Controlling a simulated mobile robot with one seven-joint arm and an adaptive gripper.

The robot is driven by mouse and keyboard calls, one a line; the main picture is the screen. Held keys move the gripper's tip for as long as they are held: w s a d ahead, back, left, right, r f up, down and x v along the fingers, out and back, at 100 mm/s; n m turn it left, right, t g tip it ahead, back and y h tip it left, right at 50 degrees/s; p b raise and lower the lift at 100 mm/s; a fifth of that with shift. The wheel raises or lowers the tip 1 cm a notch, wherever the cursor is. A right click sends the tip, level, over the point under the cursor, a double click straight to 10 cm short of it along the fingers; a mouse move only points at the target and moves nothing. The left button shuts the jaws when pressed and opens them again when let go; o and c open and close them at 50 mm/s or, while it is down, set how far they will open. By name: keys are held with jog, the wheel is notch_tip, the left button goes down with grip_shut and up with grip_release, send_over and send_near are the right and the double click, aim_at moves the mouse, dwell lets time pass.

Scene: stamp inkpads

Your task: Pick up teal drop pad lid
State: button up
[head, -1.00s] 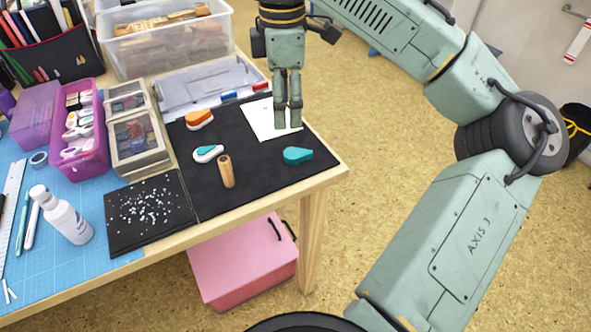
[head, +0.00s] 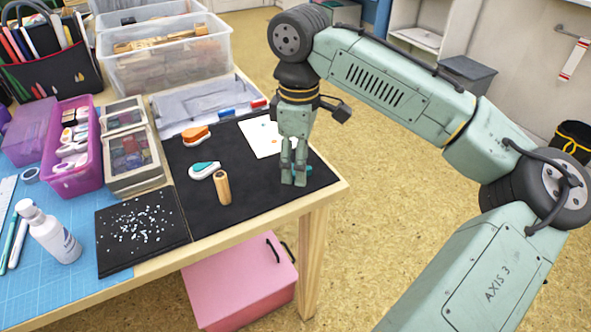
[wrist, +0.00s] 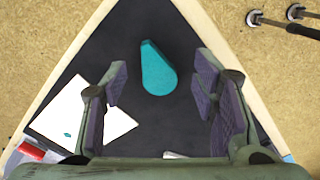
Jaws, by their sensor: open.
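The teal drop-shaped lid (wrist: 158,69) lies on the black mat near the table's corner. In the wrist view it sits between my open fingers, with its narrow end pointing away. In the head view my gripper (head: 294,178) mostly hides it, and only a bit of teal (head: 308,170) shows beside the fingers. My gripper is open and empty, pointing down, with a finger on each side of the lid in the wrist view (wrist: 161,82) and a gap to both. I cannot tell its exact height above the mat. A white pad with a teal drop top (head: 204,170) lies further left.
An orange pad (head: 196,134) and white paper (head: 258,137) lie behind. The table's wooden edge (head: 335,193) is close on the right. Boxes stand at the back left.

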jog(key=shift+f, duration=0.7)
jog(key=shift+c, duration=0.5)
jog(key=c, duration=0.7)
